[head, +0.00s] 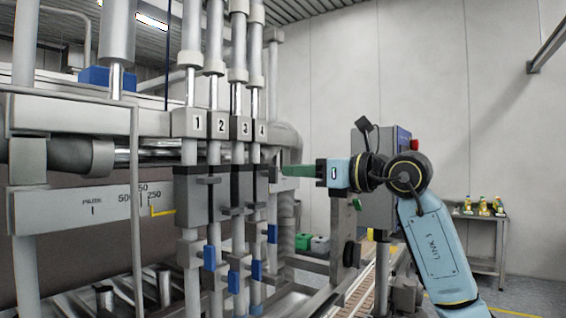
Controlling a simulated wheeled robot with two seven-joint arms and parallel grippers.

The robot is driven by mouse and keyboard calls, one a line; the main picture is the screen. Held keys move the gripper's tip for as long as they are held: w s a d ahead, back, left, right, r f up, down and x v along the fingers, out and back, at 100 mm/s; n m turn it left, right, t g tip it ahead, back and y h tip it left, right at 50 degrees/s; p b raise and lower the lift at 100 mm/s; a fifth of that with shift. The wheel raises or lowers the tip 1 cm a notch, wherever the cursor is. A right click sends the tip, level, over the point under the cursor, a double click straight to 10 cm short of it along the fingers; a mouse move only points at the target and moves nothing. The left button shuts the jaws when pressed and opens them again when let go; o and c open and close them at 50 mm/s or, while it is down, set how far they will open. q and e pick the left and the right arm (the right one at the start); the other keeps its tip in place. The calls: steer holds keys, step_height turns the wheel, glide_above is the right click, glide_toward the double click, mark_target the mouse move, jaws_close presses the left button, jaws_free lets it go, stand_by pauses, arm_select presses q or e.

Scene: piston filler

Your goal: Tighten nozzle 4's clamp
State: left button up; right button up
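Nozzle 4's column (262,131) is the rightmost of the numbered nozzle columns, with its label on a grey block. A small grey lever-like piece (271,173) sits on the column below that block and may be its clamp; I cannot tell whether it is tight. A blue handle (272,233) shows lower on the same column. My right gripper (283,170) comes in from the right with green fingers pointing left, at the height of the grey piece. Its fingertips are very close to the piece; contact is unclear. The fingers overlap side-on, so their gap is hidden. My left gripper is out of view.
Nozzle columns 1 (198,123), 2 (221,126) and 3 (244,128) stand close together to the left. A grey control box (372,205) stands behind my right arm. A conveyor (362,290) runs below. A side table (480,215) holds several bottles.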

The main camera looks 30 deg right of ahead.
mark_target(277, 170)
steer(key=shift+p+x, duration=0.45)
steer(key=shift+x, duration=1.85)
jaws_close()
